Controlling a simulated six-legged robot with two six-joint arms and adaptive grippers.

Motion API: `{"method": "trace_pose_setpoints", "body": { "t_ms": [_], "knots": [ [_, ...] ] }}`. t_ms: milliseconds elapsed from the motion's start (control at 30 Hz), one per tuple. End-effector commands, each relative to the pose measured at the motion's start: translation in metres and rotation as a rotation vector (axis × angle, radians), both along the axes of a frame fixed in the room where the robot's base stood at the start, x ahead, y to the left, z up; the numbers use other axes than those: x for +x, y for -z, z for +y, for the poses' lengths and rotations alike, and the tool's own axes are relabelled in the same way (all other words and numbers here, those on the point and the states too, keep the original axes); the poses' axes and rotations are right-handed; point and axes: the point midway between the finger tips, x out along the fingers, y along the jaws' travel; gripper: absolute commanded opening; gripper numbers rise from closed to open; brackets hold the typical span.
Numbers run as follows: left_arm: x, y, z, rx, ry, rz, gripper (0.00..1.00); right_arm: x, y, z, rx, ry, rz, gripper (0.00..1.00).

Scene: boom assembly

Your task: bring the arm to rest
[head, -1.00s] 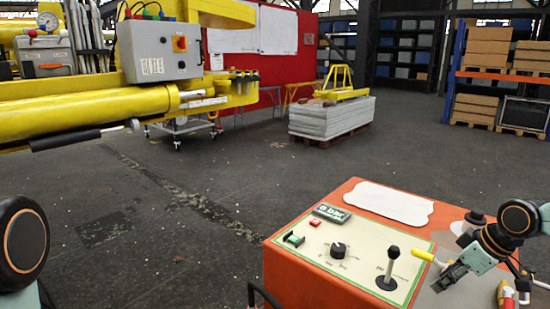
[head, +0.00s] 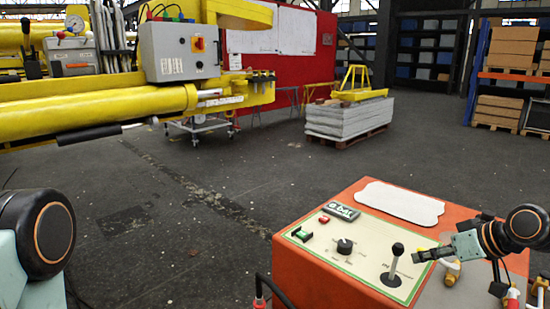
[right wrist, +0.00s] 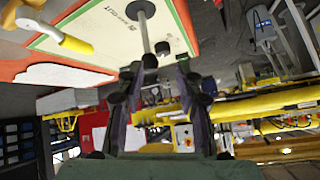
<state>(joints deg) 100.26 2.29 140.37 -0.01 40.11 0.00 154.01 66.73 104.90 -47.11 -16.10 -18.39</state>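The joystick (head: 395,262) stands upright on the cream panel of an orange control console (head: 325,275). My right gripper (head: 418,257) is just right of its knob in the head view. In the right wrist view its two fingers (right wrist: 160,78) are apart with a gap between them, and the joystick knob (right wrist: 150,61) shows close by the left fingertip; I cannot tell whether they touch. The yellow boom (head: 100,108) lies level at the upper left with a grey control box (head: 180,52) on it. My left arm's joint shows at the left edge; its gripper is out of view.
The console carries a dark dial (head: 345,246), a green switch (head: 301,234), a red button (head: 324,219) and a white plate (head: 400,202). A yellow handle (right wrist: 75,43) shows near the console edge. Stacked grey slabs (head: 347,117) stand farther back. The floor between is clear.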

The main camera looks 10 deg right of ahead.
Motion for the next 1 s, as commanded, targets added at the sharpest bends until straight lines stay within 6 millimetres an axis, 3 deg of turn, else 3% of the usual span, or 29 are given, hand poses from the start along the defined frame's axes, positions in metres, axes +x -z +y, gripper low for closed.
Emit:
{"method": "trace_pose_setpoints", "body": {
  "t_ms": [133, 233, 367, 467, 667, 800, 900, 1000],
  "knots": [
    [0.000, 0.000, 0.000, 0.000, 0.000, 0.000, 0.34, 0.005, -0.005, 0.042, 0.110, 0.080, -0.022, 0.36],
    [0.000, 0.000, 0.000, 0.000, 0.000, 0.000, 0.34, -0.001, 0.009, 0.075, 0.171, 0.156, 0.004, 0.36],
    [0.000, 0.000, 0.000, 0.000, 0.000, 0.000, 0.34, -0.025, 0.046, 0.112, 0.209, 0.257, 0.086, 0.36],
    [0.000, 0.000, 0.000, 0.000, 0.000, 0.000, 0.34, -0.055, 0.082, 0.131, 0.188, 0.331, 0.164, 0.36],
    [0.000, 0.000, 0.000, 0.000, 0.000, 0.000, 0.34, -0.143, 0.155, 0.157, 0.057, 0.412, 0.343, 0.36],
    [0.000, 0.000, 0.000, 0.000, 0.000, 0.000, 0.34, -0.221, 0.196, 0.166, -0.083, 0.391, 0.487, 0.36],
    [0.000, 0.000, 0.000, 0.000, 0.000, 0.000, 0.34, -0.274, 0.216, 0.172, -0.168, 0.334, 0.594, 0.36],
    [0.000, 0.000, 0.000, 0.000, 0.000, 0.000, 0.34, -0.315, 0.229, 0.178, -0.228, 0.261, 0.676, 0.36]
  ]
}}
